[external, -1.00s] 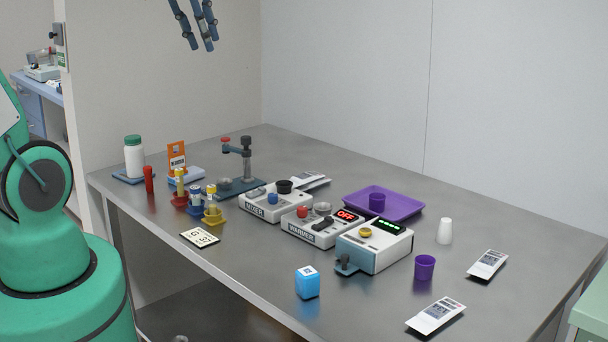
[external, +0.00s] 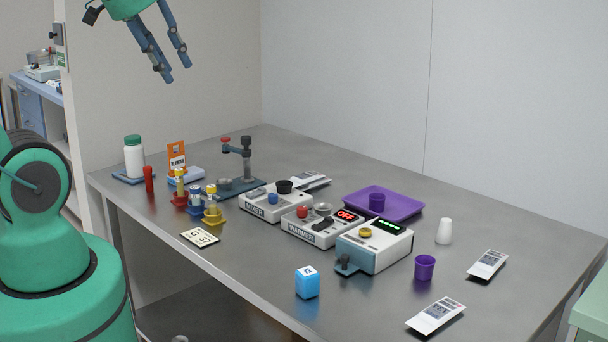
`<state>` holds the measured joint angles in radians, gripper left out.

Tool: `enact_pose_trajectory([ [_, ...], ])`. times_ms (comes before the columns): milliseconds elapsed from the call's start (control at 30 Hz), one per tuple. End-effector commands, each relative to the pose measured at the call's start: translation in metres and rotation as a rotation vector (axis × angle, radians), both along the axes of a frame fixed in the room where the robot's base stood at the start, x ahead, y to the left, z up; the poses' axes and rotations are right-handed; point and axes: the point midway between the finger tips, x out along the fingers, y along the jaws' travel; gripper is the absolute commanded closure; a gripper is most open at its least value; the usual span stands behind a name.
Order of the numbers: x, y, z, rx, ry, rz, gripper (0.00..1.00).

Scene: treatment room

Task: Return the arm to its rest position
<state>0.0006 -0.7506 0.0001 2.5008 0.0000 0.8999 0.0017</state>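My gripper (external: 177,74) hangs high above the back left part of the table, pointing down. Its dark blue fingers are spread apart and nothing is between them. My green arm's end shows at the top edge, and the middle of the arm is out of the picture. My green base stands at the left, in front of the table's left end. The gripper touches nothing.
The metal table (external: 380,290) holds a mixer (external: 268,210), a warmer (external: 312,232), a purple tray (external: 413,208), a blue cube (external: 307,283), a purple cup (external: 424,267) and a white bottle (external: 134,158). The air around the gripper is clear.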

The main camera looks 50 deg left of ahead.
Motion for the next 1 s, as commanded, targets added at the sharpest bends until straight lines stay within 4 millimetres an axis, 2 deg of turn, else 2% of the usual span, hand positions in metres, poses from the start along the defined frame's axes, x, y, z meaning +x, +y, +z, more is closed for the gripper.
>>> enact_pose_trajectory([
  [167, 0.000, 0.000, -0.004, 0.000, 0.000, 0.001, 0.70],
  [500, 0.000, 0.000, -0.031, -0.001, 0.000, 0.002, 0.70],
  [1000, 0.000, 0.000, -0.029, -0.001, 0.000, 0.002, 0.70],
])
